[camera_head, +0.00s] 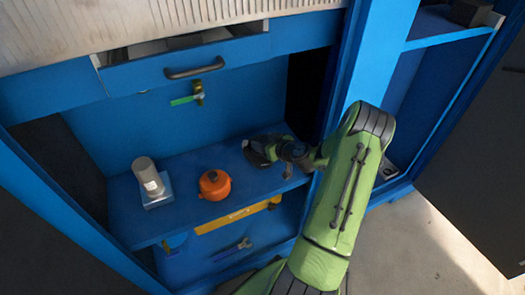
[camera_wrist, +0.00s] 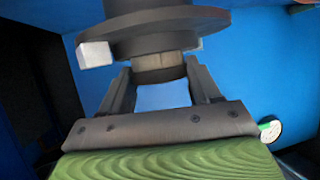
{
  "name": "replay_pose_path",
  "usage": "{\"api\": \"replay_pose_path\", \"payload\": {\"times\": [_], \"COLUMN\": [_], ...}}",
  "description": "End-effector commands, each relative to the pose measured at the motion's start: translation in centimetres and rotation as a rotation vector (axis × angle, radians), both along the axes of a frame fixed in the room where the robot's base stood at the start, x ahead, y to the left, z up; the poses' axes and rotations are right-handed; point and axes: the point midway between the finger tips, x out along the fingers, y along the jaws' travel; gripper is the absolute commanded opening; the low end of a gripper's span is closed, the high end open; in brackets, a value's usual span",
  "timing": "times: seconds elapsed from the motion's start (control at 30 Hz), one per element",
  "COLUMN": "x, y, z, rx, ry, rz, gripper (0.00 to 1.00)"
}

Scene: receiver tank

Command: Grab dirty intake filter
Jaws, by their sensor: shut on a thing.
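In the head view a dark, disc-like thing (camera_head: 257,153), seemingly the dirty intake filter, is at the right end of the blue shelf, at my gripper (camera_head: 279,152). In the wrist view it is a wide dark disc (camera_wrist: 150,22) with a narrower grey-brown neck below it. My gripper (camera_wrist: 160,75) is shut on this neck, one finger on each side. The top of the disc is cut off by the frame edge. I cannot tell whether the filter touches the shelf.
An orange lidded pot (camera_head: 214,185) and a grey cylinder on a pale square base (camera_head: 150,182) stand on the blue shelf (camera_head: 185,222), left of my gripper. A green-handled valve (camera_head: 190,97) is on the back wall. Above is a drawer (camera_head: 195,68). A blue upright (camera_head: 372,60) stands right.

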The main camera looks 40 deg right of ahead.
Motion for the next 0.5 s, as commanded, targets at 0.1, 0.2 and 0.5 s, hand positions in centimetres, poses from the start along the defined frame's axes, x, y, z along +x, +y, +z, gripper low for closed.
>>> {"api": "replay_pose_path", "payload": {"times": [0.1,0.2,0.5], "x": [0.0,0.0,0.1], "y": [0.0,0.0,-0.1], "z": [0.1,0.1,4.3], "rx": [0.0,0.0,-0.008], "ry": [-0.001,-0.002,-0.003], "rz": [0.0,0.0,0.002], "gripper": [0.09,0.09,0.09]}}
